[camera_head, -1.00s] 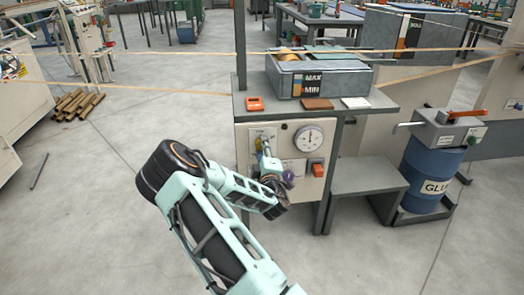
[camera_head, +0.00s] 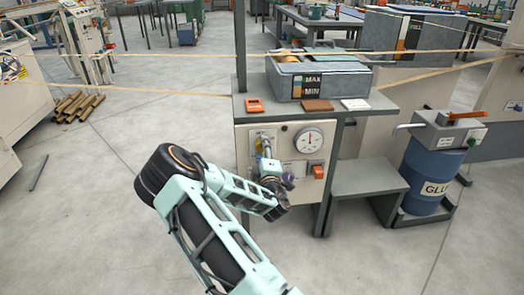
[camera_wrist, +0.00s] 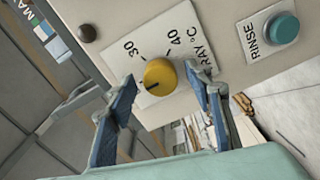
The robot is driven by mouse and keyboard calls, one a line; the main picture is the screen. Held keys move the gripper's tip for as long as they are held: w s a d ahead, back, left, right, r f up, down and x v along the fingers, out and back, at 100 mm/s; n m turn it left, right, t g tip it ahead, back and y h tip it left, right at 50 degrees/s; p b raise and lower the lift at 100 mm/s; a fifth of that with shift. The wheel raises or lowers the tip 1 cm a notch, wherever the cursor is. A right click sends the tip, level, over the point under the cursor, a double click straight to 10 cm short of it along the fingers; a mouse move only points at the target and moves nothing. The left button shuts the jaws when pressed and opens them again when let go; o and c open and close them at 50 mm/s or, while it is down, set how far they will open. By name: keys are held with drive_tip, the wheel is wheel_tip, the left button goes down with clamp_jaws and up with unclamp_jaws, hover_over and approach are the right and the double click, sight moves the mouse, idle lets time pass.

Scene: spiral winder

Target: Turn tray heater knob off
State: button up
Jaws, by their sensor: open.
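The yellow tray heater knob (camera_wrist: 159,77) sits on a white plate marked "30", "40" and "TRAY °C" in the wrist view. A dark mark on the knob points to the lower left, away from the "40". My gripper (camera_wrist: 160,74) is open, with one blue finger on each side of the knob. I cannot tell whether either finger touches it. In the head view my gripper (camera_head: 266,147) is in front of the left part of the pale control panel (camera_head: 309,188) and mostly hides the knob.
A teal RINSE button (camera_wrist: 282,28) is on the same panel. A round gauge (camera_head: 309,138) and a red switch (camera_head: 317,171) are to the right of my gripper. The grey tray (camera_head: 330,72) is above. A blue glue drum (camera_head: 432,178) stands at the right.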

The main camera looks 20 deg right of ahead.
drive_tip(key=shift+s, duration=0.1)
drive_tip(key=v, duration=1.2)
